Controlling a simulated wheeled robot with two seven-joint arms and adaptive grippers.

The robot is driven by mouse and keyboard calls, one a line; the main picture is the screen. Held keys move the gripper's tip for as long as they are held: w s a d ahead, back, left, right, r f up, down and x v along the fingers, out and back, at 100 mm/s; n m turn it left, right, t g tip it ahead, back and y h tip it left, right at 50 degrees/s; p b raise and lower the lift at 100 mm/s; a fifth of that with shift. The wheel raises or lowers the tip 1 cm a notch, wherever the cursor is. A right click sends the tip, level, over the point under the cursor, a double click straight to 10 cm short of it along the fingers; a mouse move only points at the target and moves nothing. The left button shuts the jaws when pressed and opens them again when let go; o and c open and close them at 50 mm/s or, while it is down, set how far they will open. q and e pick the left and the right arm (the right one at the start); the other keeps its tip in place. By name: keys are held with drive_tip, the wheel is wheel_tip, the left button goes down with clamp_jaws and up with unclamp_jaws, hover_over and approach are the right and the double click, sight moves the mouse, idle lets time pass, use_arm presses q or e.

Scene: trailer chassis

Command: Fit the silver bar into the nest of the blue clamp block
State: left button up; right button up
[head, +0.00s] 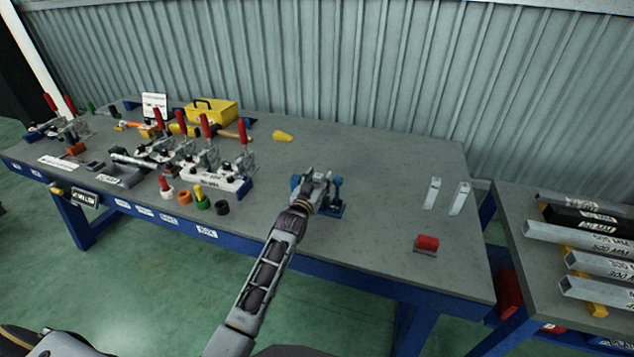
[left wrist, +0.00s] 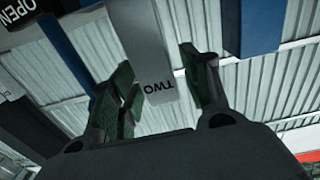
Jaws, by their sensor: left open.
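The blue clamp block (head: 333,211) stands on the workbench near its front edge, with a dark upright part at its right. My left gripper (head: 313,182) is over the block and hides much of it. In the left wrist view its two fingers (left wrist: 160,75) are open. A silver bar (left wrist: 143,45) marked TWO shows between the fingers in that view, with blue parts to both sides. The gap beside the bar shows that the fingers are not closed on it. I cannot tell how the bar sits in the nest. My right gripper is not in view.
Several red-handled clamps (head: 208,160) and coloured rings fill the left. A side table (head: 530,260) holds labelled bars. The bench between the clamp block and the silver pieces is clear.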

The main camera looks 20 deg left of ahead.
use_arm(q)
drive_tip(key=shift+r, duration=0.15)
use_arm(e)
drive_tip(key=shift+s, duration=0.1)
use_arm(q)
drive_tip(key=shift+s, duration=0.75)
drive_tip(key=shift+s+a, duration=0.1)
drive_tip(key=shift+s, duration=2.1)
drive_tip(key=s, duration=0.6)
drive_tip(key=shift+a, duration=0.2)
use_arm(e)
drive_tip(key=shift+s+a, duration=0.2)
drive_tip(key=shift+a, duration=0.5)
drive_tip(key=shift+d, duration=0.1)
